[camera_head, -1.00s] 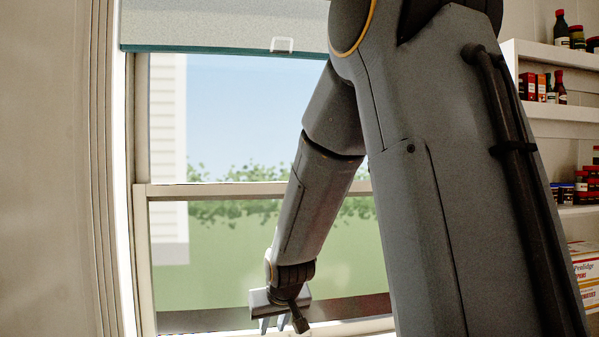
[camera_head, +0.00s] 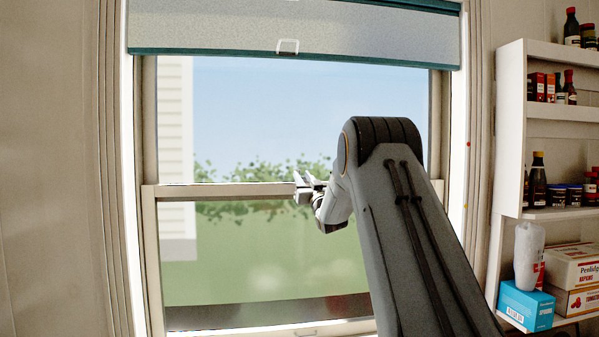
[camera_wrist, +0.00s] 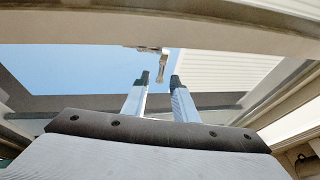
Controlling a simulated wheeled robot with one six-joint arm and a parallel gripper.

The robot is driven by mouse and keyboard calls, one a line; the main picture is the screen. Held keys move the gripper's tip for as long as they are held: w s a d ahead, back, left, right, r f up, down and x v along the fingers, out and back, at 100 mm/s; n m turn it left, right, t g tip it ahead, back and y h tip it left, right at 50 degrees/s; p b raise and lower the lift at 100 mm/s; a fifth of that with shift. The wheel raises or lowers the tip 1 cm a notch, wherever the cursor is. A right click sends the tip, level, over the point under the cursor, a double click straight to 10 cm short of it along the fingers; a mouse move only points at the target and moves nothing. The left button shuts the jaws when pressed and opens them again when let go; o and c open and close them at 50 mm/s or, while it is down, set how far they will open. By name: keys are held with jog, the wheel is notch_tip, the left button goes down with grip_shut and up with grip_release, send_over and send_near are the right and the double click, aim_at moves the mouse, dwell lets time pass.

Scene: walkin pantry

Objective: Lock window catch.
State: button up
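The window (camera_head: 230,190) stands ahead, with a pale meeting rail (camera_head: 235,190) across its middle. In the wrist view a small metal window catch (camera_wrist: 153,50) sits on the rail's edge, with a short lever (camera_wrist: 162,67) sticking out. My gripper (camera_head: 305,180) is at the rail, right of its middle, pointing up and to the left. In the wrist view my gripper (camera_wrist: 160,80) has its two fingers apart, with nothing between them. The lever appears just beyond the fingertips, in line with the gap; contact is not visible. I cannot make out the catch in the head view.
A blind (camera_head: 340,35) with a white pull (camera_head: 288,46) covers the window's top. A small pull (camera_head: 305,331) shows at the bottom. Shelves (camera_head: 510,130) with bottles, jars and boxes stand at the right. The space left of my gripper, before the glass, is clear.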

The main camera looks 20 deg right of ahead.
jog(key=shift+p+x, duration=0.5)
jog(key=shift+x, duration=1.6)
grip_shut()
